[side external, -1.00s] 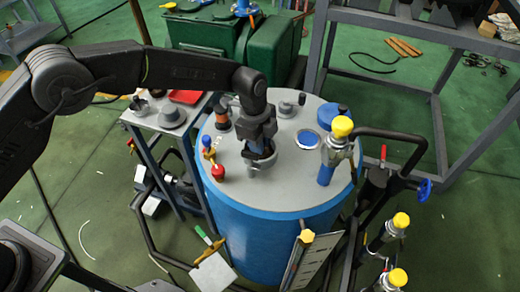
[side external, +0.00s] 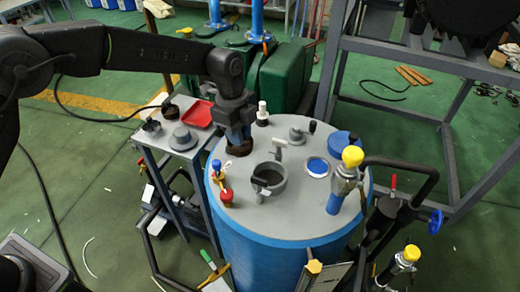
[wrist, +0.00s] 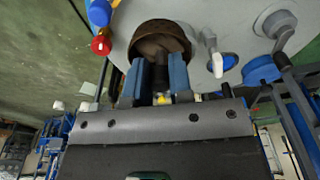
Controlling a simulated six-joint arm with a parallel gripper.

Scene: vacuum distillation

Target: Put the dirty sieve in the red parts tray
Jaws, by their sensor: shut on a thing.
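The dirty sieve (side external: 239,151) is a brown, rusty-looking ring hanging below my gripper (side external: 238,138), near the back left part of the vessel lid. It also shows in the wrist view (wrist: 160,36), between and beyond the two blue fingertips. My gripper (wrist: 157,70) is shut on it. Its height above the lid is hard to tell. The red parts tray (side external: 199,114) lies on the side table, to the left of my gripper and apart from it. The round grey housing (side external: 268,180) on the lid is open at the top.
The side table (side external: 145,133) also holds a grey flanged part (side external: 183,138) and a dark brown round part (side external: 170,110). A red knob (side external: 227,196), a white-topped post (side external: 262,112) and a yellow-capped column (side external: 346,180) stand on the lid. Green tanks are behind.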

